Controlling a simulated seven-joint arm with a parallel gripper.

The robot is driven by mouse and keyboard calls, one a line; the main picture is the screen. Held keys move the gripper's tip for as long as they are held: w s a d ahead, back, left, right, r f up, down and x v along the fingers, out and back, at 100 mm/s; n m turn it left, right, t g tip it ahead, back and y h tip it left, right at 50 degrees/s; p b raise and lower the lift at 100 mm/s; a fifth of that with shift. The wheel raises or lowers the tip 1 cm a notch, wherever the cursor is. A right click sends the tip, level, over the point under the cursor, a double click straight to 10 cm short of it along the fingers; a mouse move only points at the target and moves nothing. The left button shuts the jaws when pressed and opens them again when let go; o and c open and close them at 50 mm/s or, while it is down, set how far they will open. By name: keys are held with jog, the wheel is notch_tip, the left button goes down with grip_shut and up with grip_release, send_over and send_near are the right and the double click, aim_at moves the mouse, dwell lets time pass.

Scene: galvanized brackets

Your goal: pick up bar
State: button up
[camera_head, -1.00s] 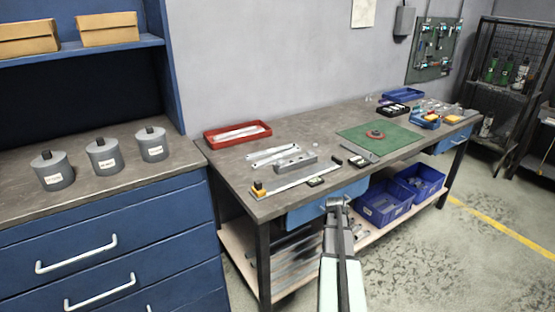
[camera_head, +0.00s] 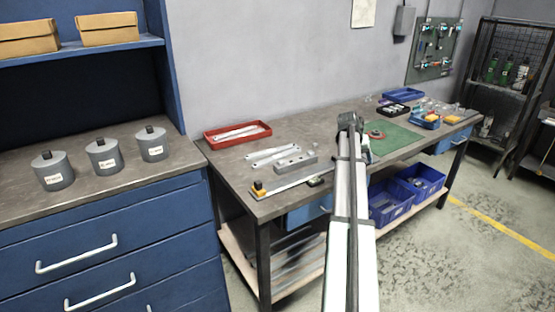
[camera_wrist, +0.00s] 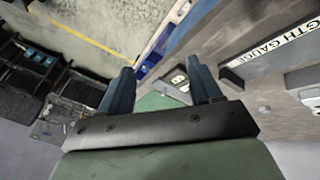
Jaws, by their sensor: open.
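Two pale metal bars (camera_head: 270,154) lie side by side on the bench, between the red tray and a grey block with holes (camera_head: 295,164). More pale bars (camera_head: 238,132) lie in the red tray. My gripper (camera_head: 350,120) is raised over the bench, right of the loose bars and apart from them. In the wrist view its two dark fingers (camera_wrist: 161,88) are spread with nothing held between them. The wrist view also shows grey metal pieces (camera_wrist: 303,77) at the right edge, only partly in frame.
A long gauge (camera_head: 300,184) lies along the bench's front edge; its label (camera_wrist: 272,46) shows in the wrist view. A green mat (camera_head: 395,142) lies at the middle right, partly behind my arm. The red tray (camera_head: 209,141) is at the back left. Blue bins (camera_head: 388,207) stand below.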

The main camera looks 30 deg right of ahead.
jog(key=w+a+r+m, duration=0.1)
jog(key=w+a+m, duration=0.1)
jog(key=w+a, duration=0.6)
jog(key=w+a+r+m, duration=0.2)
jog(key=w+a, duration=0.1)
jog(key=w, duration=0.9)
jog(key=m+y, duration=0.1)
jog(key=m, duration=0.2)
send_near(277, 156)
jog(key=shift+t, duration=0.3)
jog(key=x, duration=0.8)
jog(key=shift+s, duration=0.4)
grip_shut()
